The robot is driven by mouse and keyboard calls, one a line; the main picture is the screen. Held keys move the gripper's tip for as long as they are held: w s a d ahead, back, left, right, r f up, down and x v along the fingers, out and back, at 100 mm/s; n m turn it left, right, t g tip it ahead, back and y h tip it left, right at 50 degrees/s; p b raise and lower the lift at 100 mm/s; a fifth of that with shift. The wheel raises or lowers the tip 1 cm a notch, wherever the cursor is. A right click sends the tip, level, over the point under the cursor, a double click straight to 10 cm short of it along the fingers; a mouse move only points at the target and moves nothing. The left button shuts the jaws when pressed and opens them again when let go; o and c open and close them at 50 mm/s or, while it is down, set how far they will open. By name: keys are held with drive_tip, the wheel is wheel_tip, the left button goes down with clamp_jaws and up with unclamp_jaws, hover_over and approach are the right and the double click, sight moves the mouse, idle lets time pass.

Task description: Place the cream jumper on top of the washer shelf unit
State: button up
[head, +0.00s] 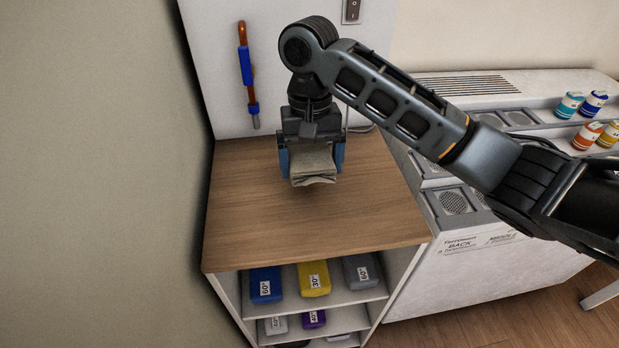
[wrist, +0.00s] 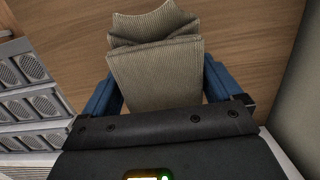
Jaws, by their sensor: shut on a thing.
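The cream jumper (head: 314,164) is a folded, ribbed beige bundle. It also shows in the wrist view (wrist: 158,72). My gripper (head: 311,162), with blue fingers, is shut on it and points down over the wooden top of the shelf unit (head: 345,215). The jumper is over the back middle part of this top. I cannot tell whether its lower edge touches the wood. In the wrist view my gripper (wrist: 158,90) has a finger on each side of the jumper, over bare wood.
Blue (head: 266,284), yellow (head: 313,278) and grey (head: 361,270) labelled bundles lie on the shelf below. An umbrella (head: 247,75) hangs on the back panel. A white unit with grilles (head: 455,201) and coloured jars (head: 570,104) stands right. The top's front is clear.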

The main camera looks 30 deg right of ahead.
sight(309, 150)
drive_tip(key=shift+w+f, duration=0.25)
drive_tip(key=shift+f, duration=1.9)
drive_tip(key=shift+f, duration=0.15)
drive_tip(key=o, duration=0.8)
drive_tip(key=shift+c, duration=0.2)
drive_tip(key=r, duration=0.4)
drive_tip(key=w+r+p, duration=0.1)
drive_tip(key=r, duration=0.7)
drive_tip(key=shift+w+d+r, duration=0.15)
drive_tip(key=shift+d, duration=0.05)
